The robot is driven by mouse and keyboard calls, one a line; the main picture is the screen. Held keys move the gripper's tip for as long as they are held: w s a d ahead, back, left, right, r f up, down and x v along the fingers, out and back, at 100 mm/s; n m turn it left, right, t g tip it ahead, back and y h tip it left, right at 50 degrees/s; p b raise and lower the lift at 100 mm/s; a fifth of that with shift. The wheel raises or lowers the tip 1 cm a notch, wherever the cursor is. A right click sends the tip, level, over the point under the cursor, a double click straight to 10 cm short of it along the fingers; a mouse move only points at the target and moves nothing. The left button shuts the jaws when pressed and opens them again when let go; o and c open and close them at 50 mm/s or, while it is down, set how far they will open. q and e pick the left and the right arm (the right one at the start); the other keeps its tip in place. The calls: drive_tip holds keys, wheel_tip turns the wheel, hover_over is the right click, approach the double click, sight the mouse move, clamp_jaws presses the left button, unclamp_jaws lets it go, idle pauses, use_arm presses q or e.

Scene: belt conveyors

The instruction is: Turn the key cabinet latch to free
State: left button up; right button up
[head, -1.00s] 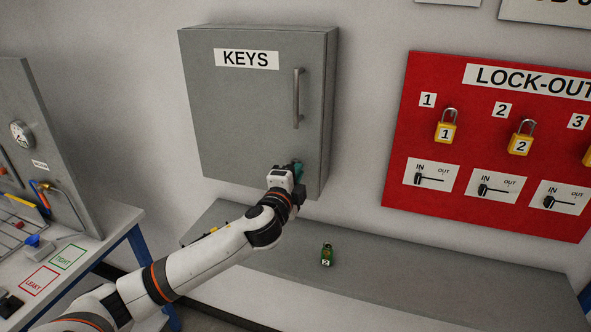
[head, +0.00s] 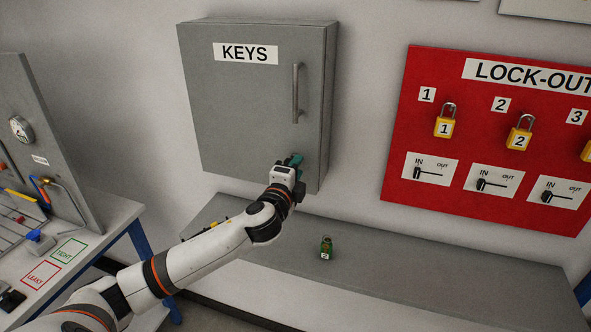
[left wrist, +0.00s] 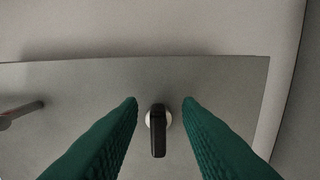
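The grey key cabinet (head: 245,105) hangs on the wall, with its door shut. Its latch, a black lever on a pale round base (left wrist: 158,132), shows in the left wrist view near the door's edge; the lever points down in that picture. My left gripper (head: 294,160) is at the lower right of the cabinet door and hides the latch in the head view. In the left wrist view its two green fingers (left wrist: 160,104) are open, one on each side of the latch, with gaps between them and the lever. My right gripper is not in view.
A vertical door handle (head: 296,93) is above my left gripper. A grey shelf (head: 400,276) runs below the cabinet, with a green padlock (head: 326,249) on it. A red lock-out board (head: 480,205) is at the right. A workbench (head: 115,222) stands at the left.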

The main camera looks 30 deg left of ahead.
use_arm(q)
drive_tip(key=b+v, duration=0.4)
drive_tip(key=v, duration=0.8)
idle(0.5)
